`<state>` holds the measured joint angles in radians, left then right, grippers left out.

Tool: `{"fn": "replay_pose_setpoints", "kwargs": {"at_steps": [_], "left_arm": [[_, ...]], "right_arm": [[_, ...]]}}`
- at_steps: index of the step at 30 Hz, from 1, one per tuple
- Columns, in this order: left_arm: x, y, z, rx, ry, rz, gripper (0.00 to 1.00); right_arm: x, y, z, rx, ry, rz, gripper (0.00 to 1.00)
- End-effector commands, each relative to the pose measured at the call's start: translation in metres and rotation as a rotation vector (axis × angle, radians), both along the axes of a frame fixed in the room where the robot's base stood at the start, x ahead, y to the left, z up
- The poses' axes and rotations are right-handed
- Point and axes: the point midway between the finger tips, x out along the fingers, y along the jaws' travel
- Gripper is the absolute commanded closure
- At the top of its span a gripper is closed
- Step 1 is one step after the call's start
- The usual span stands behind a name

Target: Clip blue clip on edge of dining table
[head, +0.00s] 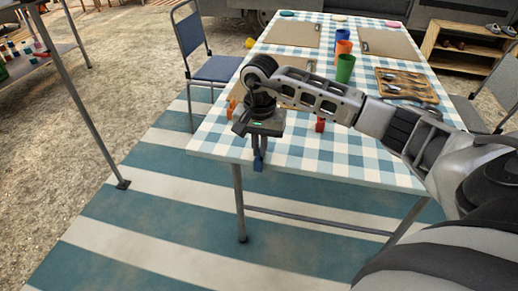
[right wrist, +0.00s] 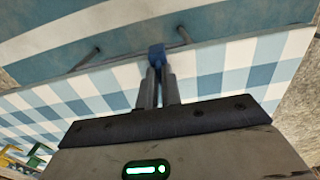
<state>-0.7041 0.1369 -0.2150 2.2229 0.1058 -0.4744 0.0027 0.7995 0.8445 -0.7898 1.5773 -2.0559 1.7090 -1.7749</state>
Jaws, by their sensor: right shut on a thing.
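The dining table (head: 300,160) has a blue-and-white checked top, and its near edge faces me. My right gripper (head: 258,150) points down at this near edge, left of its middle. It is shut on the small blue clip (head: 258,163). In the right wrist view the blue clip (right wrist: 156,55) sits between the fingertips (right wrist: 157,72) and overlaps the line of the table edge (right wrist: 205,48). I cannot tell whether its jaws are around the edge or just in front of it. My left gripper is out of view.
A red clip (head: 320,125) and an orange clip (head: 232,107) are at the table. Green (head: 345,68) and orange (head: 343,47) cups and a cutlery tray (head: 420,93) stand farther back. A blue chair (head: 215,69) is at the left side. The striped mat in front is clear.

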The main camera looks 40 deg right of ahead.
Motion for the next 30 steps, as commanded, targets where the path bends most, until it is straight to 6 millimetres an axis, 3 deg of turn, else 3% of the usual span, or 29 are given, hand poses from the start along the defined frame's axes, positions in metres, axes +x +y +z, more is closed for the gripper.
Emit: {"fn": "replay_pose_setpoints", "kwargs": {"at_steps": [14,18,30], "left_arm": [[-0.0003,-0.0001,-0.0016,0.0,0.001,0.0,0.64],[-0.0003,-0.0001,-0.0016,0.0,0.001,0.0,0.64],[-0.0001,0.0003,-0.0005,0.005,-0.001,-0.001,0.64]], "right_arm": [[0.0012,-0.0014,0.0001,0.0,0.0,0.0,1.0],[0.0012,-0.0014,0.0,0.0,0.0,0.0,0.68],[0.0012,-0.0012,0.0,0.0,0.0,0.0,0.68]]}}
